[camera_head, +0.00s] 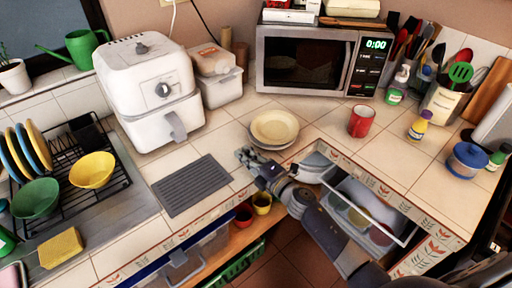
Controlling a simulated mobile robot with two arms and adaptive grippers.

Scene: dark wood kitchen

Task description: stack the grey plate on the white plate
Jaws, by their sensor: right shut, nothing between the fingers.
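A round cream plate (275,126) lies on the corner counter in front of the microwave. The rim of a paler grey-white plate (257,142) shows under it, so the two look stacked. I cannot tell for sure which is the grey plate and which the white one. My right gripper (243,154) is shut and empty, just in front and left of this stack, low over the counter edge. Its arm comes in from the lower right. More pale dishes (318,162) show in the open drawer, partly hidden by my arm. My left gripper is not in view.
The open drawer (403,236) with bowls lies under my right arm. A red mug (361,121) stands right of the plates, an air fryer (150,90) left, the microwave (306,62) behind. A grey mat (193,186) lies at left. Counter right of the plates is partly free.

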